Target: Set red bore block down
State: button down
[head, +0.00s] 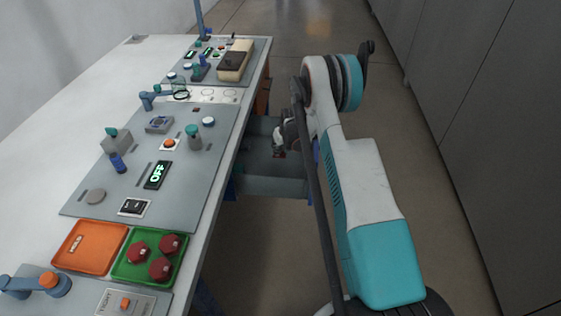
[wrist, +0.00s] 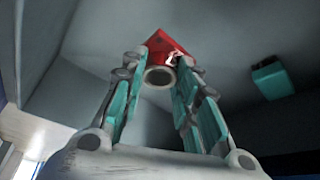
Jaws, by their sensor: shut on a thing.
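My gripper (wrist: 160,66) is shut on the red bore block (wrist: 165,45) in the wrist view, with the block between its teal fingers. A round bore faces the camera, and a small white mark shows on the block's red side. In the head view my gripper (head: 281,146) is small and partly hidden by my arm, over or in a grey bin (head: 270,187) beside the bench. I cannot tell whether the block touches the bin.
A teal block (wrist: 272,78) shows against the bin's grey interior. The bench (head: 100,75) on the left carries a control panel (head: 185,160), an orange tray (head: 75,262) and a green tray (head: 122,270) with red pieces. Grey cabinets (head: 490,120) line the right; the floor between is clear.

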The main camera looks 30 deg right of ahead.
aim_at(282, 155)
jog(key=shift+f+b, duration=0.9)
jog(key=shift+f, duration=2.05)
jog(key=shift+f, duration=0.1)
jog(key=c, duration=1.2)
grip_release()
